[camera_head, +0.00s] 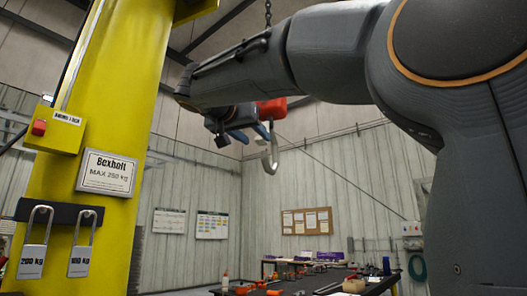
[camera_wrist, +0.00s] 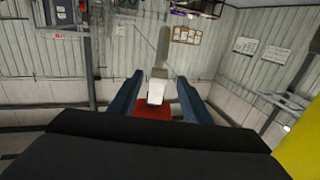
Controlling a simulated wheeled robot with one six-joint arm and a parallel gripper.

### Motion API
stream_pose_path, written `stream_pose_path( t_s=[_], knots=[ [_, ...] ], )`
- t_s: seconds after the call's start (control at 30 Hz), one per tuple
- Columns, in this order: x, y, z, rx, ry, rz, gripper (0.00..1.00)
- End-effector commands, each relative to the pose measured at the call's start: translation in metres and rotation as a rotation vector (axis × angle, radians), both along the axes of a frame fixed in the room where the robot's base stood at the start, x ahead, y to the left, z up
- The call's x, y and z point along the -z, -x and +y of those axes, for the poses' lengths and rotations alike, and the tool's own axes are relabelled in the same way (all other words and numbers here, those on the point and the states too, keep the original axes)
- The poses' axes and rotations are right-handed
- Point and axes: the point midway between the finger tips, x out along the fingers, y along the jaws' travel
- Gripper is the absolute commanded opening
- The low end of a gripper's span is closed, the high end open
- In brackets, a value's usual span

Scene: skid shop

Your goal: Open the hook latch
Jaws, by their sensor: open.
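A metal hook (camera_head: 271,158) hangs under a red-orange hook block (camera_head: 271,108), below a chain. In the wrist view, which is upside down, the grey hook (camera_wrist: 162,46) and the red block (camera_wrist: 153,109) show between my blue fingers. My gripper (camera_head: 250,133) is open at the block's lower left in the head view. In the wrist view, my gripper (camera_wrist: 159,78) has a finger on each side of the pale hook neck, with gaps visible. I cannot tell the latch apart from the hook, nor whether it is open or shut.
A yellow column (camera_head: 105,110) stands at the left with a red-button box (camera_head: 55,131), a load plate (camera_head: 107,172) and padlock-shaped weights (camera_head: 82,245). A workbench (camera_head: 330,282) with tools is at the back. The air around the hook is clear below.

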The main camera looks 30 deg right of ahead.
Motion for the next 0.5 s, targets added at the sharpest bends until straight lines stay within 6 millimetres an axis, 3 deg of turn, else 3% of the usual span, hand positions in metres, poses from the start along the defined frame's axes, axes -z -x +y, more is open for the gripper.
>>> stream_pose_path(
  t_s=[0.23, 0.5],
  knots=[
    [-0.004, -0.006, -0.011, 0.005, 0.002, -0.006, 0.44],
    [-0.004, -0.031, -0.044, 0.005, 0.001, -0.004, 0.44]
  ],
)
